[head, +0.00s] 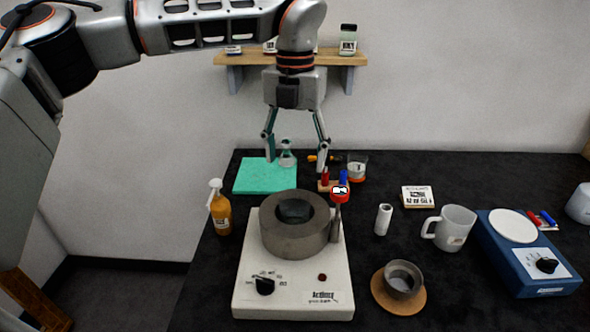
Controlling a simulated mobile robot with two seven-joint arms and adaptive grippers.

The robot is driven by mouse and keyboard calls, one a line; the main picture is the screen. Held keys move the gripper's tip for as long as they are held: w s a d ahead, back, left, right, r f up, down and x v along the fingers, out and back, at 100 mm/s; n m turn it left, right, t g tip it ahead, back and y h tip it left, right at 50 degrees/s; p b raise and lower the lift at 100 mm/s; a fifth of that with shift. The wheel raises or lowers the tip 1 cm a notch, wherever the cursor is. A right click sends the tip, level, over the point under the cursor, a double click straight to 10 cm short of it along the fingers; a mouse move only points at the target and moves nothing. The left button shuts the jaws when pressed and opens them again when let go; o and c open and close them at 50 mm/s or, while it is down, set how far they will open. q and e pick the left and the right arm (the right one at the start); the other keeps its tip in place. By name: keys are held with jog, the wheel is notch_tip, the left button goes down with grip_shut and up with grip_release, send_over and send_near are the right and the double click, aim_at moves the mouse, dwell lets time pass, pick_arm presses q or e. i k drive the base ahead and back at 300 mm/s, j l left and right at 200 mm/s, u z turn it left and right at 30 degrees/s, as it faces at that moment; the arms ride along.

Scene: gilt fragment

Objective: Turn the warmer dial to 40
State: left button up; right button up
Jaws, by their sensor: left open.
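The warmer (293,293) is a white box on the black table, with a grey round heating block (294,228) on top and a dark piece inside its well. Its black dial (265,285) sits on the front face at the left, with small marks around it. The marks are too small to read fully, so I cannot tell the exact setting. A small dark red light shows right of the dial. My left gripper (296,163) hangs above the back of the table, behind the warmer, fingers spread and empty, apart from the dial. My right gripper is not in view.
A thermometer-like probe with a red head (340,194) stands beside the block. A spray bottle (220,208) is at left; a mug (451,228), a small bowl on a cork coaster (388,303) and a blue device (530,275) are at right. Space before the dial is clear.

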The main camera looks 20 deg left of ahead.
aim_at(264, 286)
jog(key=k, duration=1)
